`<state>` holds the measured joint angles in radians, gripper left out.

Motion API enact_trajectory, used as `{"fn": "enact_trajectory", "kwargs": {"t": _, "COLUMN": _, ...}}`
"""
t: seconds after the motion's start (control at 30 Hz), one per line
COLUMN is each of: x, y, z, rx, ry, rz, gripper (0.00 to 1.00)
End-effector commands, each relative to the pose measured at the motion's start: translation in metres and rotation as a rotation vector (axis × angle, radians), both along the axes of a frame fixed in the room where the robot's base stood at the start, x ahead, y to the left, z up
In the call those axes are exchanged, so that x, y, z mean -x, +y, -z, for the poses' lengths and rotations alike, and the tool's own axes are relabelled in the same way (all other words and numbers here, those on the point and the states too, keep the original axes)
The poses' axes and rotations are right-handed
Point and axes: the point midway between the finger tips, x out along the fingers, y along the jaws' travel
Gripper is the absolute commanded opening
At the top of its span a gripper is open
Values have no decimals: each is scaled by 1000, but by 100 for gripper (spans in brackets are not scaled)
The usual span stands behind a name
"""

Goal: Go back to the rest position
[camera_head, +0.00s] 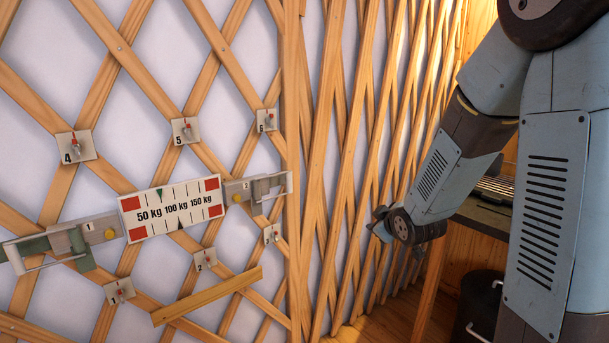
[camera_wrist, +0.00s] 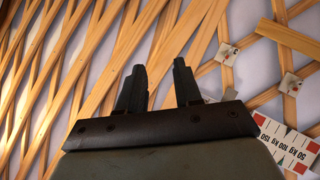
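My gripper (camera_wrist: 160,68) shows in the wrist view as two dark fingers with a clear gap between them and nothing in the gap. In the head view my blue-grey arm (camera_head: 447,178) bends down from the upper right. Its end is in front of the right part of the lattice wall (camera_head: 345,150), and the fingers are hard to make out there. The white scale board (camera_head: 172,208) marked 50, 100 and 150 kg is well to the left of my arm's end. Part of this board also shows at the lower right of the wrist view (camera_wrist: 285,143).
Grey handled clamps 1 (camera_head: 85,235) and 2 (camera_head: 243,190) sit at the board's ends. Several small numbered plates with hooks, such as plate 5 (camera_head: 185,130), are on the lattice. A loose-looking slat (camera_head: 207,296) lies slanted below. A dark bin (camera_head: 480,308) stands at lower right.

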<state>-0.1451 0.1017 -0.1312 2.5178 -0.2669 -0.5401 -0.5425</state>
Motion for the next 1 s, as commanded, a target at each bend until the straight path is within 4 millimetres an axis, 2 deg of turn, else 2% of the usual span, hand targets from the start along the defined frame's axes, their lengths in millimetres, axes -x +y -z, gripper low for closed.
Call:
{"fn": "enact_trajectory", "kwargs": {"t": 0.03, "x": 6, "y": -4, "z": -12, "rx": -17, "ry": 14, "rz": 28, "gripper": 34}}
{"fn": "enact_trajectory", "kwargs": {"t": 0.1, "x": 16, "y": -11, "z": -24, "rx": -40, "ry": 50, "rz": 71, "gripper": 34}}
{"fn": "enact_trajectory", "kwargs": {"t": 0.27, "x": 43, "y": -24, "z": -50, "rx": -100, "ry": 127, "rz": 168, "gripper": 34}}
{"fn": "enact_trajectory", "kwargs": {"t": 0.47, "x": 86, "y": -35, "z": -80, "rx": -179, "ry": 225, "rz": 287, "gripper": 34}}
{"fn": "enact_trajectory", "kwargs": {"t": 0.77, "x": 164, "y": -43, "z": -117, "rx": -302, "ry": 368, "rz": 455, "gripper": 34}}
{"fn": "enact_trajectory", "kwargs": {"t": 1.0, "x": 236, "y": -42, "z": -139, "rx": -396, "ry": 482, "rz": 580, "gripper": 34}}
